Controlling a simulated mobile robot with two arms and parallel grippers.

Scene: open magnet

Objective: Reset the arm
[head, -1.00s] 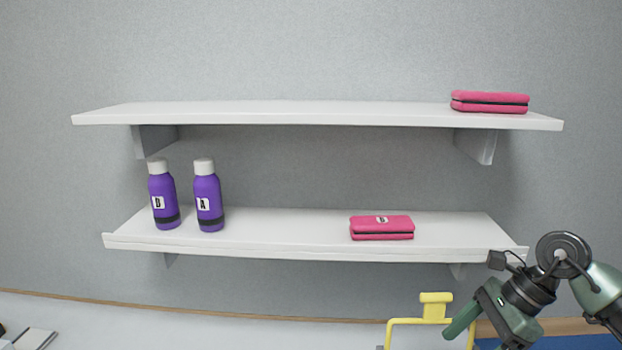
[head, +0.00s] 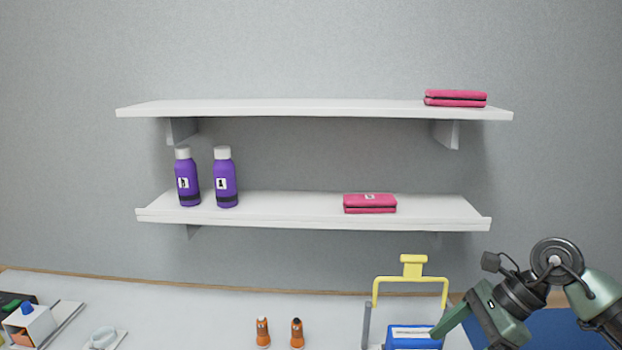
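My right arm comes in at the lower right of the head view, with its camera and green gripper (head: 442,326) pointing down and left. The gripper is in front of a yellow frame with a handle (head: 413,267) and a blue box (head: 415,338) on the table. It shows side-on, so its finger gap cannot be made out, and I see nothing held in it. My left arm and gripper are out of view.
Two white wall shelves (head: 312,109) hang ahead. The lower shelf (head: 290,206) holds two purple bottles (head: 188,178) and a pink case (head: 370,204); another pink case (head: 456,98) is on the upper shelf. Two orange bottles (head: 263,331) stand on the white table (head: 190,310).

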